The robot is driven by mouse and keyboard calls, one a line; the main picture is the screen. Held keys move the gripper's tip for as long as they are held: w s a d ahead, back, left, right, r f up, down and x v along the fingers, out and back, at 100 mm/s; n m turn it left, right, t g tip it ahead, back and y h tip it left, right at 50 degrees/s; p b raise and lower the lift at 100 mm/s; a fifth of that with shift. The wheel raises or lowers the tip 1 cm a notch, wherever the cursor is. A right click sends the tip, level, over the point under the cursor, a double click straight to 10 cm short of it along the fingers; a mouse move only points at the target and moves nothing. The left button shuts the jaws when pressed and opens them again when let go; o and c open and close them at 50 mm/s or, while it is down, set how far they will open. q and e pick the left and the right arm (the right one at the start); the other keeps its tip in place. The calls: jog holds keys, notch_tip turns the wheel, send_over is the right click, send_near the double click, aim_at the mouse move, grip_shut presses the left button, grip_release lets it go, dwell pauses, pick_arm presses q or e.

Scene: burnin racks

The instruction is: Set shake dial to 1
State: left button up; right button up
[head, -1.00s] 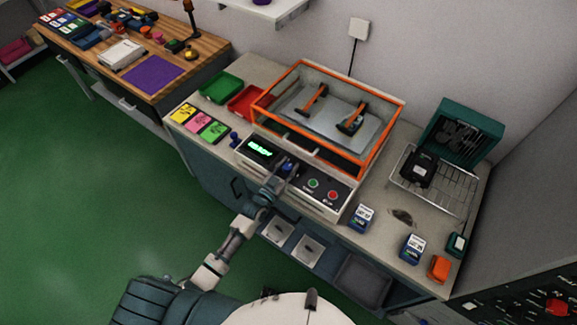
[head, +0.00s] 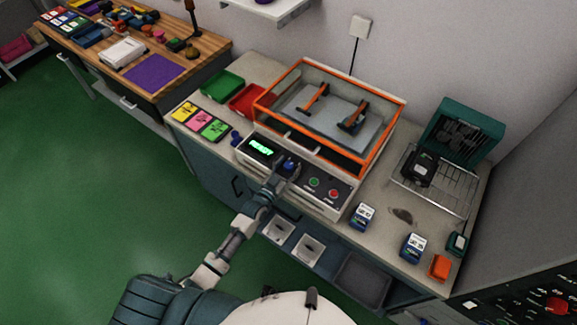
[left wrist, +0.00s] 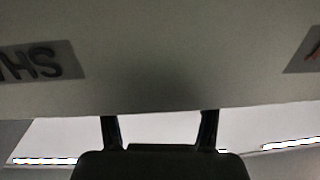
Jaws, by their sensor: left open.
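The shaker (head: 300,189) has an orange-framed clear lid and a sloped front panel. On the panel are a lit green display (head: 261,147), a blue dial (head: 290,164), a green button (head: 314,182) and a red button (head: 334,194). The dial's setting is too small to read. My left gripper (head: 285,176) is open just in front of the dial, with nothing between its fingers. In the left wrist view, my left gripper (left wrist: 160,122) points at a pale panel surface (left wrist: 165,75) with partly cut-off, upside-down lettering. The dial is not visible there. My right gripper is not in view.
Red (head: 247,99) and green (head: 222,86) trays and coloured cards (head: 199,123) lie left of the shaker. A wire rack (head: 440,185), small labelled boxes and an orange block (head: 438,267) stand right. The bench's front edge lies below the panel.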

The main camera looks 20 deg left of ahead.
pick_arm(q)
jog(key=v, duration=1.2)
